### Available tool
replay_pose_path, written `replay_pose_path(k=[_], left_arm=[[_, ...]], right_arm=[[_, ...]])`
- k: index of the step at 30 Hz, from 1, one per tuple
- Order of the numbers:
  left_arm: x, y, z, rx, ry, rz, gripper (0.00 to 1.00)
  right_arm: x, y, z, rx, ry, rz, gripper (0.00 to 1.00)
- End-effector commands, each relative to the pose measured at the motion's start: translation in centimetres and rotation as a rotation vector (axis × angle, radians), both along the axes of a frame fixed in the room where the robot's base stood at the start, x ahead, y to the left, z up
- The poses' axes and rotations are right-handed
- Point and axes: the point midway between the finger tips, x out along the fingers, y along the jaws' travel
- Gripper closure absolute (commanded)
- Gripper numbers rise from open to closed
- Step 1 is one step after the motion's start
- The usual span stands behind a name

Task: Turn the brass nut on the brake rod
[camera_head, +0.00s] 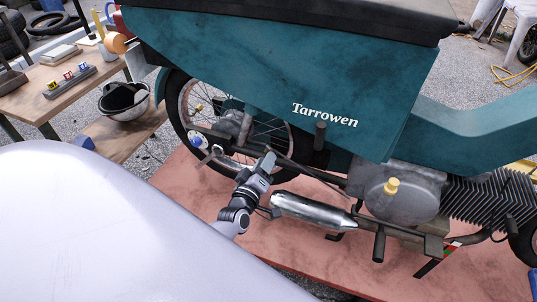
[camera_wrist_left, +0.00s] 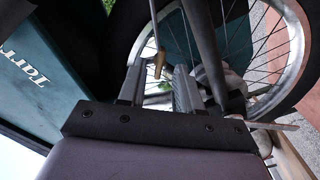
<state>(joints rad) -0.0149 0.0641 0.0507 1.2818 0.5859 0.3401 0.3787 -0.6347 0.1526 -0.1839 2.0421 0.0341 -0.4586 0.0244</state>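The brass nut (camera_wrist_left: 159,66) is a small brass-coloured piece at the end of a thin rod (camera_wrist_left: 154,25) in the left wrist view. My left gripper (camera_wrist_left: 160,68) is open, and the nut appears in the gap between its two fingers. I see no contact, and I cannot tell the depth between nut and fingertips. In the head view my left gripper (camera_head: 266,160) is beside the lower rear of the teal motorbike (camera_head: 270,60), above the silver silencer (camera_head: 310,210). I cannot make out the nut at the fingers there. My right gripper is not in view.
A dark bar (camera_wrist_left: 200,45) runs close beside one finger, with the spoked rear wheel (camera_wrist_left: 285,75) behind it. A yellow cap (camera_head: 391,186) sits on the engine. The reddish platform (camera_head: 300,255) is mostly bare in front.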

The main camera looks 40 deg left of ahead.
Motion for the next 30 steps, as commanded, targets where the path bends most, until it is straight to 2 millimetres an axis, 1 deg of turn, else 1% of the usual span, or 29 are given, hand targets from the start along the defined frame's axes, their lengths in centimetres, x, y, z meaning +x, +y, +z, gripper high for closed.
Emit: replay_pose_path(k=[1, 3, 9, 26, 28, 30], left_arm=[[-0.8, -0.2, 0.1, 0.0, 0.001, 0.0, 0.66], [-1.7, -0.4, 0.1, -0.001, 0.001, 0.0, 0.66], [-3.1, -0.8, 0.0, 0.0, -0.001, 0.001, 0.66], [-3.3, -0.8, 0.0, 0.0, -0.001, 0.0, 0.66], [-3.4, -1.0, 0.2, 0.007, 0.005, -0.007, 0.66], [-4.0, -1.7, 0.5, 0.039, 0.034, -0.036, 0.66]], right_arm=[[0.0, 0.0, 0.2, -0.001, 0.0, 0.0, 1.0], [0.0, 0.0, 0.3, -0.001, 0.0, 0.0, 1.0], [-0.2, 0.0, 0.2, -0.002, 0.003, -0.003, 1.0], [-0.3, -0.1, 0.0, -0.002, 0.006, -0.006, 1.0], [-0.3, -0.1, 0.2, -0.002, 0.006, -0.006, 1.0], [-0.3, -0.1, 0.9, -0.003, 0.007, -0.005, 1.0]])
